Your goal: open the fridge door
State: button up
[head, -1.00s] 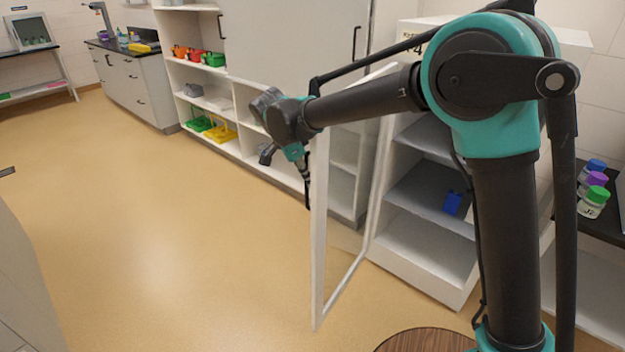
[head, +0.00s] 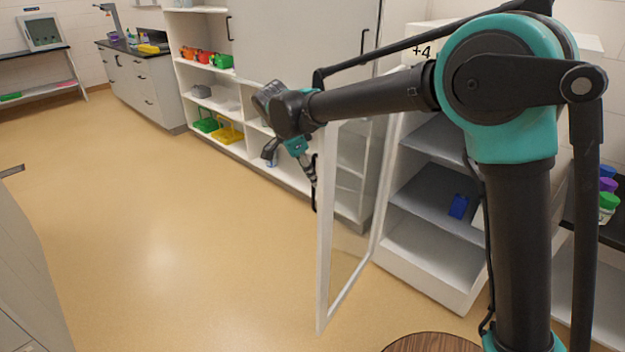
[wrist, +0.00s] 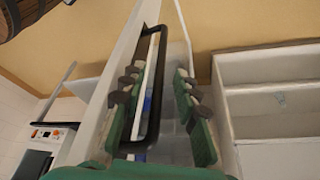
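The fridge (head: 425,262) is a white cabinet marked "+4", with shelves inside. Its white-framed glass door (head: 323,250) stands wide open, swung out toward the open floor. My gripper (head: 313,185) is at the door's free edge, by the black handle. In the wrist view the black loop handle (wrist: 154,125) lies between the two green fingers of my gripper (wrist: 165,100). The fingers are apart, with a clear gap between the right finger and the handle. Whether the left finger touches the handle I cannot tell.
A blue item (head: 458,207) sits on a fridge shelf. White shelving (head: 255,135) with coloured baskets stands behind the door. Capped bottles (head: 608,205) are on a dark bench at right. A round wooden top (head: 432,343) is low in front. The floor (head: 160,240) at left is clear.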

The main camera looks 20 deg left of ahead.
jog(key=v, duration=0.9)
jog(key=shift+r, duration=0.3)
jog(key=shift+s, duration=0.1)
